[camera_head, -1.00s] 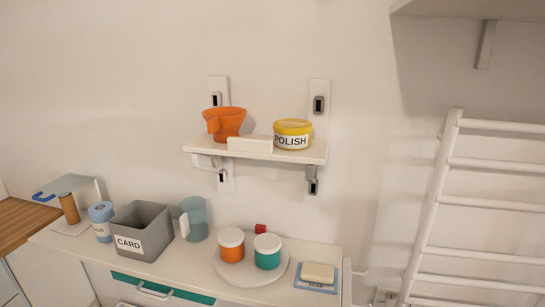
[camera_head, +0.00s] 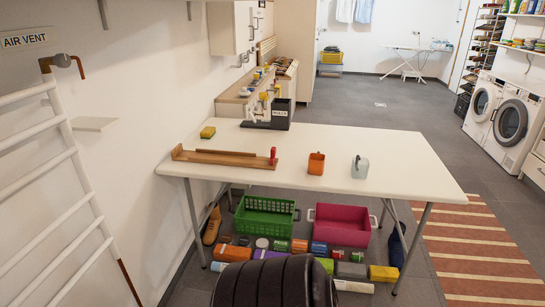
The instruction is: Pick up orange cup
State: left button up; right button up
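An orange cup (camera_head: 316,163) stands upright on the white table (camera_head: 405,146), a little right of the middle of the tabletop. A pale grey cup (camera_head: 360,168) stands to its right, clearly apart from it. Neither of my grippers shows in this view.
A wooden board with a red-handled piece (camera_head: 225,158) lies left of the orange cup. Green (camera_head: 265,217) and pink (camera_head: 343,226) crates lie below. A black ribbed object (camera_head: 274,283) stands in front.

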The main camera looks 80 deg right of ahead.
aim_at(317, 162)
jog(key=z, duration=3.05)
